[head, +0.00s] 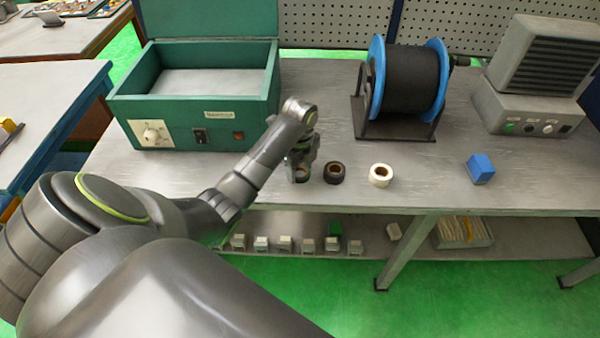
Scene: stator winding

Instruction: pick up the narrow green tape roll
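My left gripper (301,172) points down at the bench top, just left of a dark brown tape roll (334,173). A small dark round shape shows at its fingertips, too small and too covered to identify. I see no clearly green tape roll; one may be hidden by the gripper. I cannot tell whether the fingers are open or shut. A white tape roll (380,175) lies further right. My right gripper is not in view.
A green box with its lid up (190,125) stands left of the arm. Behind the rolls is a blue-flanged black spool (410,82) on a stand. A blue block (480,168) and a grey device (530,110) are at the right. The bench (430,185) is clear between the white roll and the blue block.

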